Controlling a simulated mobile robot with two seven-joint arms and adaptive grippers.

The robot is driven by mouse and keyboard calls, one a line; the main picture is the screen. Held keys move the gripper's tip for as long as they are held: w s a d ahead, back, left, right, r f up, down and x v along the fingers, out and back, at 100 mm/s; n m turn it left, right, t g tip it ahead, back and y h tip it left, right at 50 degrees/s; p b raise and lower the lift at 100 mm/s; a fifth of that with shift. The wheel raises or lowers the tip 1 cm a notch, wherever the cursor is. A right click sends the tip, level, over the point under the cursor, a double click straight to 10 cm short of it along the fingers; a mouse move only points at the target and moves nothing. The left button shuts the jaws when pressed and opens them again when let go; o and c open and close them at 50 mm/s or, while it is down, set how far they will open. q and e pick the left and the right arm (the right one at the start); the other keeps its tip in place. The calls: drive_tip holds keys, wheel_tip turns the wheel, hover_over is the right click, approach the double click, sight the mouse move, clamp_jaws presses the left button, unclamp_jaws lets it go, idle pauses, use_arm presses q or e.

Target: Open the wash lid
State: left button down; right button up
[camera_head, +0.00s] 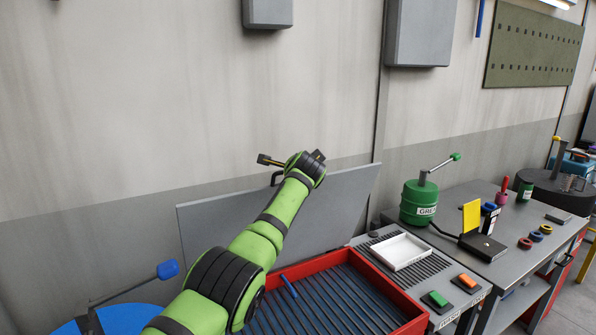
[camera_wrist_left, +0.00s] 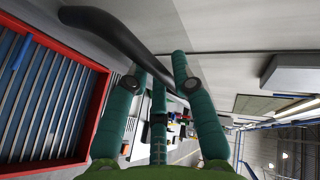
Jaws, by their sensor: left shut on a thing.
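The wash lid (camera_head: 335,210) is a flat grey panel in the head view. It stands raised and steeply tilted along the back of the red wash basin (camera_head: 388,290), near the wall. Its dark handle (camera_head: 276,178) shows at the top edge, partly hidden by my green left arm. In the left wrist view the handle is a thick black curved bar (camera_wrist_left: 115,32) running between the teal fingers of my left gripper (camera_wrist_left: 160,72). The gripper is shut on the handle. Its fingertips are hidden behind the wrist in the head view. My right gripper is not in view.
The basin has dark slats with a small blue stick (camera_head: 288,286) on them. To the right are a white tray (camera_head: 402,251), green and orange buttons, and a green drum (camera_head: 418,202) with a lever. A blue-handled lever (camera_head: 167,270) stands at lower left. The wall is close behind the lid.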

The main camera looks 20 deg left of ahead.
use_arm(q)
drive_tip(key=shift+r, duration=0.15)
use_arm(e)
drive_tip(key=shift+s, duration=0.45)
use_arm(q)
drive_tip(key=c, duration=1.1)
unclamp_jaws()
drive_tip(key=shift+d, duration=0.1)
drive_tip(key=shift+c, duration=0.2)
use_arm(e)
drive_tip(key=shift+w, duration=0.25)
use_arm(q)
drive_tip(key=v, duration=1.2)
drive_tip(key=shift+d, duration=0.1)
